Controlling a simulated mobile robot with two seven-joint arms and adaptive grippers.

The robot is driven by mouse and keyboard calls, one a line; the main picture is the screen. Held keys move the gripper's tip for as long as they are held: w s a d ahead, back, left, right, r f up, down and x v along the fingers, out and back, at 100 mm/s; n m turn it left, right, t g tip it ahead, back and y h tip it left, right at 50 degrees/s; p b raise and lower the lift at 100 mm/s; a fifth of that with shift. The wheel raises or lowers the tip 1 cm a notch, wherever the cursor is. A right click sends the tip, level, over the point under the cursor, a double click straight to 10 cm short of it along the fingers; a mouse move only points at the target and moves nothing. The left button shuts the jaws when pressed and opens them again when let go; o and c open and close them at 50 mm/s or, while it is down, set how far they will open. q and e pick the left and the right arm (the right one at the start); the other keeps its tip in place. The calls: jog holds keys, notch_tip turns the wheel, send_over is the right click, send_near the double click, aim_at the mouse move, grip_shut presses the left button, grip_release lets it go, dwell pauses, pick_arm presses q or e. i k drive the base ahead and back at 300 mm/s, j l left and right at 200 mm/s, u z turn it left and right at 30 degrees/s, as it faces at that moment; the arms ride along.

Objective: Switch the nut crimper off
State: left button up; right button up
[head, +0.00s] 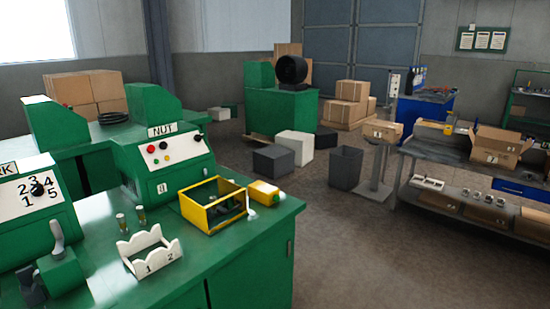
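The nut crimper (165,160) is a green machine on the green bench at the left middle, with a "NUT" sign (162,130) on top. Its sloped white panel (175,151) carries a red button, dark knobs and other small coloured controls. A small white plate marked with a symbol sits on the front below the panel. The control positions are too small to read. Neither of my grippers shows in the head view.
Another machine with a numbered dial (38,188) stands at the left. Boxes and bins lie on the floor beyond.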

aim_at(198, 139)
jog(key=i+l+z, duration=0.35)
jog(key=i, duration=0.5)
jog(key=i+z, duration=0.4)
jog(key=i, duration=0.45)
jog(key=i+l+u, duration=0.15)
jog(key=i+u, duration=0.3)
jog(key=i+l+u, duration=0.4)
jog(key=i, duration=0.25)
jog(key=i+l+u, duration=0.45)
jog(key=i+j, duration=0.05)
